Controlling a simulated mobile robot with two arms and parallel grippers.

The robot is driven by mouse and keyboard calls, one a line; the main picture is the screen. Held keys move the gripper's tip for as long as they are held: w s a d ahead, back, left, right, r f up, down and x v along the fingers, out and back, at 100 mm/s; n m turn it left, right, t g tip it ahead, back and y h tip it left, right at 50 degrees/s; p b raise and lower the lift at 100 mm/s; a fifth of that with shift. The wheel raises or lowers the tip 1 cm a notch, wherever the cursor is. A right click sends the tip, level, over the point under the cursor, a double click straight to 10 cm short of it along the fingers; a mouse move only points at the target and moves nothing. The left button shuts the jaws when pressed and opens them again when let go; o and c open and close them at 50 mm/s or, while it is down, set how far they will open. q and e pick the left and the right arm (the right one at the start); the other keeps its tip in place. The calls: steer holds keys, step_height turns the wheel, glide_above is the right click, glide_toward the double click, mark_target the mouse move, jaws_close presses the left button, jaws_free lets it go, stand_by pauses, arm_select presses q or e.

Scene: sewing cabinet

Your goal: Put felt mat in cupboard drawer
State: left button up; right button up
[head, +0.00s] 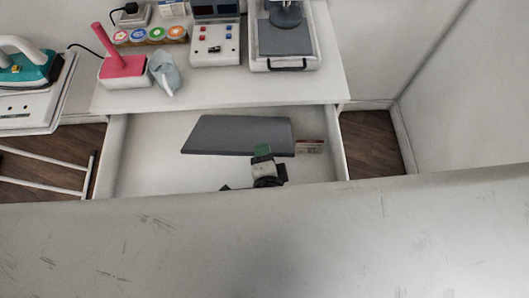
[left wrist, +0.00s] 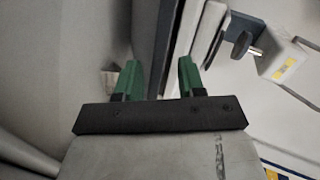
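A dark grey felt mat (head: 235,135) is in or just over the open cupboard drawer (head: 140,172) in the head view; I cannot tell if it lies flat on the drawer floor. My left gripper (head: 263,151) is at the mat's near edge, toward its right end. In the left wrist view, the green fingertips (left wrist: 159,76) are well apart. A dark slab, likely the mat (left wrist: 153,40), shows between them, with no clear grip on it. My right gripper is not in view.
A small red and white box (head: 310,146) is right of the mat in the drawer. The white tabletop (head: 215,98) above holds a pink-handled tool (head: 122,68), a control box (head: 215,45) and a press (head: 285,45). A pale scuffed surface (head: 260,240) fills the foreground.

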arm_select(q)
steer(key=b+v, duration=0.1)
steer(key=v, duration=1)
steer(key=shift+s, duration=0.15)
